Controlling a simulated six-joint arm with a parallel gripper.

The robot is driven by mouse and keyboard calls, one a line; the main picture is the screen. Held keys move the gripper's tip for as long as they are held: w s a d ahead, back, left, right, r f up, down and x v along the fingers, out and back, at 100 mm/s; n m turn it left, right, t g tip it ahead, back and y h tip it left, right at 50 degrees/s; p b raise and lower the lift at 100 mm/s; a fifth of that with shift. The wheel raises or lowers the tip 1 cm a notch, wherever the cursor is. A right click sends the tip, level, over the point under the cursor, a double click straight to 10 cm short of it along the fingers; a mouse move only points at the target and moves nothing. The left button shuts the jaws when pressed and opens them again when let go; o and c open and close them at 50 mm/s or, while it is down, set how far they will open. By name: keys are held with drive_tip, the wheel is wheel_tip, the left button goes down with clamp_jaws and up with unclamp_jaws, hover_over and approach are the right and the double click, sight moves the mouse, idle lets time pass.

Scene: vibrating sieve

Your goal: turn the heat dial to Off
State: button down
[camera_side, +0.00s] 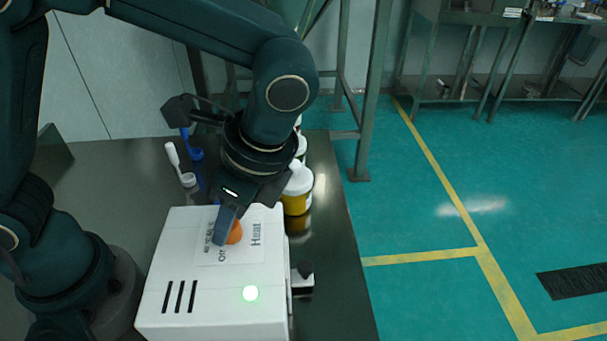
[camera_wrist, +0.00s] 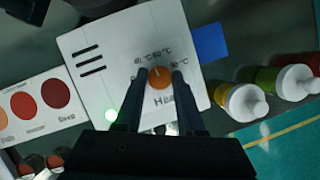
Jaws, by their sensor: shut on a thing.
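The heat dial (camera_wrist: 159,78) is a round orange knob on top of a white heater box (camera_side: 180,255), beside the word Heat. My gripper (camera_wrist: 158,72) is shut on the dial, one dark finger on each side of it. A pale pointer line on the dial points up in the wrist view, toward the temperature marks. The Off label (camera_side: 222,257) shows in the side view near the dial's lower side. In the side view one finger hides part of the dial (camera_side: 235,232).
A green light (camera_side: 250,293) glows on the box. White-lidded jars (camera_side: 298,188) stand just right of it, and a white-handled tool (camera_side: 173,155) lies behind. A card with colored circles (camera_wrist: 40,105) shows in the wrist view. The table's right edge is close.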

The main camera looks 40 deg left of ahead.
sight(245, 224)
drive_tip(key=n+g, duration=0.1)
drive_tip(key=n, duration=0.2)
drive_tip(key=n+g+h, duration=0.1)
drive_tip(key=n, duration=0.3)
drive_tip(key=shift+w+a+h, duration=0.15)
drive_tip(key=shift+h, duration=0.15)
drive_tip(key=n+h, duration=0.1)
drive_tip(key=n, duration=0.2)
drive_tip(key=n+h, duration=0.1)
drive_tip(key=n, duration=0.2)
drive_tip(key=shift+a+g, duration=0.15)
drive_tip(key=shift+g, duration=0.25)
drive_tip(key=shift+n, duration=0.5)
drive_tip(key=c, duration=0.5)
unclamp_jaws()
drive_tip(key=shift+w+r, duration=0.1)
drive_tip(key=shift+v, duration=2.45)
drive_tip(key=shift+a, duration=0.1)
